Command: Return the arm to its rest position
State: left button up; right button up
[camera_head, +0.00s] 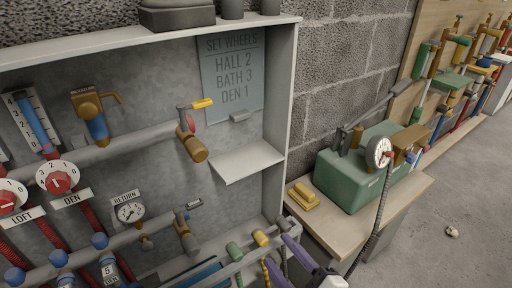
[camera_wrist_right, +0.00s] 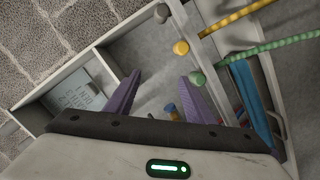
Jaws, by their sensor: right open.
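My right gripper (camera_head: 276,252) is at the bottom of the head view, in front of the lower right part of the grey cabinet (camera_head: 285,110). Its purple fingers stand apart with nothing between them, and the right wrist view also shows the empty gripper (camera_wrist_right: 161,76). A green-capped end (camera_head: 234,251) and a yellow-capped end (camera_head: 261,237) are close by its fingers; I cannot tell whether they touch. My left gripper is not in view.
Pipes, red dial knobs (camera_head: 58,180) and a return gauge (camera_head: 130,212) fill the cabinet's left. A small shelf (camera_head: 246,162) juts out at its right. A bench (camera_head: 405,195) with a green machine (camera_head: 350,185) and yellow blocks (camera_head: 303,196) stands right. Floor (camera_head: 455,200) beyond is mostly clear.

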jog(key=s+d+f+m+g+h, duration=0.2)
jog(key=s+d+m+h, duration=0.1)
jog(key=d+m, duration=0.25)
jog(key=s+d+f+m+g+h, duration=0.3)
jog(key=s+d+m, duration=0.1)
jog(key=d, duration=0.2)
jog(key=s+d+m+g+h, duration=0.1)
jog(key=s+d+m+g, duration=0.4)
jog(key=s, duration=0.8)
jog(key=w+a+f+t+y, duration=0.3)
jog(key=w+a+f+t, duration=0.15)
jog(key=a, duration=0.35)
pick_arm(q)
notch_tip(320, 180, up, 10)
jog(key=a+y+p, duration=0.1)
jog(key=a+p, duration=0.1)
jog(key=p, duration=1.5)
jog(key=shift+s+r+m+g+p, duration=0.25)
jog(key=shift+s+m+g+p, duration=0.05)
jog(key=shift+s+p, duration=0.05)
pick_arm(e)
notch_tip(320, 180, up, 11)
jog(key=d+n+h, duration=0.1)
jog(key=shift+d, duration=0.35)
jog(key=shift+w+f, duration=0.1)
